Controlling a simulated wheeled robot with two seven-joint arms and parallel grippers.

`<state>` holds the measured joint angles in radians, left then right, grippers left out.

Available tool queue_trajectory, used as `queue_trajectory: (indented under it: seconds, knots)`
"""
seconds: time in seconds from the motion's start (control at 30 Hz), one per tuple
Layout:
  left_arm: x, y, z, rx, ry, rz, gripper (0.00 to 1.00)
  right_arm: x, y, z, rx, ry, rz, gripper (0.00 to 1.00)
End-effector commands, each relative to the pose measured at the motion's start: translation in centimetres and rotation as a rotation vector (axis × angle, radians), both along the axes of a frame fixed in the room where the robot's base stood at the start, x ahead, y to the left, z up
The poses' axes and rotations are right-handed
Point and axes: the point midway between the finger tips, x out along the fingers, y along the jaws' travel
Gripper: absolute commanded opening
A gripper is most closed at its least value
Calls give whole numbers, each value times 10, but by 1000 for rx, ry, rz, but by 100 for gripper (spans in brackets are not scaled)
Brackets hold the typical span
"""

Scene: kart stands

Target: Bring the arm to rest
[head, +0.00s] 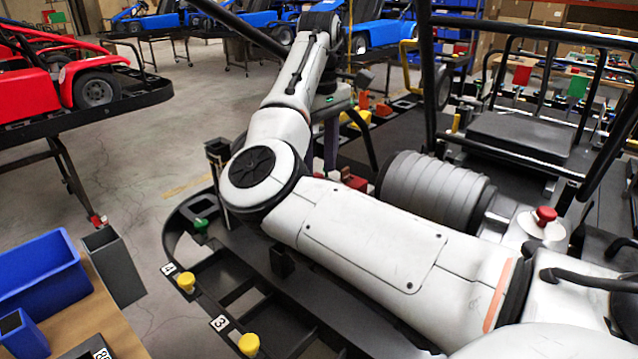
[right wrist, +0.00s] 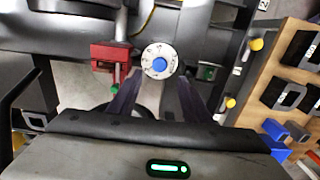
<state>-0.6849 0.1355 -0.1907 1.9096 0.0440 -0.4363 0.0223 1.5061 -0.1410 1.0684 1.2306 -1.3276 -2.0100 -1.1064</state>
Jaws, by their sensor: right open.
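My right arm (head: 370,240) reaches in from the lower right of the head view. It bends at a white elbow with a black cap and runs up to the wrist near the top middle. My right gripper (head: 331,145) hangs below the wrist over the kart frame, partly hidden by the arm. In the right wrist view its two dark fingers (right wrist: 160,98) stand apart with nothing between their tips. Beyond them is a round white dial with a blue centre (right wrist: 160,63), with a red block (right wrist: 110,57) to its left. My left gripper is not in view.
The black kart frame (head: 205,262) lies under the arm, with yellow knobs (head: 249,344), a grey ribbed cylinder (head: 433,190) and a red button (head: 545,215). A wooden table with a blue bin (head: 45,285) stands lower left. A red kart (head: 30,90) is upper left. Open floor lies between.

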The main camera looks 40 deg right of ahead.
Motion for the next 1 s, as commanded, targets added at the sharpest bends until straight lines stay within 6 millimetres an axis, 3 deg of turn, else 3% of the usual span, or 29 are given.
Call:
queue_trajectory:
  seconds: [0.2,0.57,0.73,1.0]
  knots:
    - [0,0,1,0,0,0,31,0,0,17,1,0,1,45]
    - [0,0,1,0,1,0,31,0,0,15,0,1,-1,45]
    - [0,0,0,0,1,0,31,-1,0,-2,0,4,-2,45]
    - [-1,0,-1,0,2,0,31,-2,-1,-52,-2,5,-3,45]
